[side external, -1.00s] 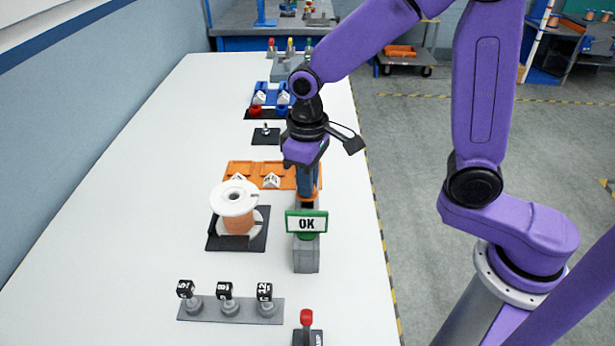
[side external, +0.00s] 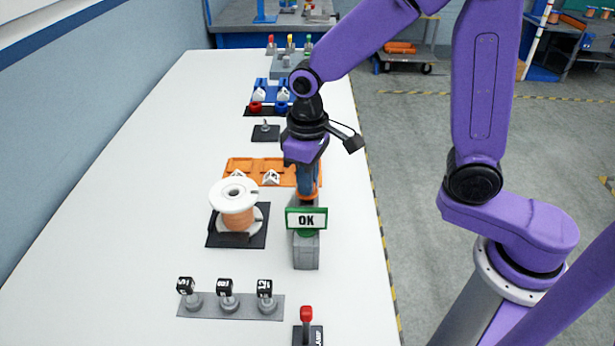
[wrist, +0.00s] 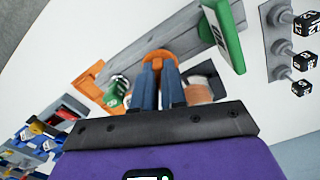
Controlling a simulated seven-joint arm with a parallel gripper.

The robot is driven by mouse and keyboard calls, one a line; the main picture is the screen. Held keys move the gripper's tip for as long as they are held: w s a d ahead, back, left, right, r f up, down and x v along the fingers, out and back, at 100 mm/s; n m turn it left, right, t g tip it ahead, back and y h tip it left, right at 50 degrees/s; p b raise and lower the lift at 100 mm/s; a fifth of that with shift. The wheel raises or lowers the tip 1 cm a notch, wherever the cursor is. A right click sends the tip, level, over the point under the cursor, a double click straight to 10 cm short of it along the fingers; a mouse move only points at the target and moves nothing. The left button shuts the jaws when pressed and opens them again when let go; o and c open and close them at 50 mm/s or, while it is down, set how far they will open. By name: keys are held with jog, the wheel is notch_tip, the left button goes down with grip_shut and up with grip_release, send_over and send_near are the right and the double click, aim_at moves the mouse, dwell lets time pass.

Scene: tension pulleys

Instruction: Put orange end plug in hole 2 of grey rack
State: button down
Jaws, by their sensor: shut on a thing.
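In the wrist view, the blue fingers of my gripper (wrist: 160,80) are shut on an orange ring-like piece (wrist: 158,56), which I take to be the orange end plug. I cannot tell whether the plug touches anything below. A grey rack (side external: 207,312) at the front holds three stems with black numbered cubes.
A spool (side external: 234,200) stands on a black base left of my gripper. An orange tray (side external: 243,166) with white labels lies just behind. The left side of the white table is clear.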

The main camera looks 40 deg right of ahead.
jog(key=shift+f, duration=0.15)
dwell(0.3)
jog(key=shift+f, duration=0.95)
jog(key=c, duration=1.1)
grip_release()
notch_tip(320, 180, up, 17)
jog(key=shift+r, duration=0.2)
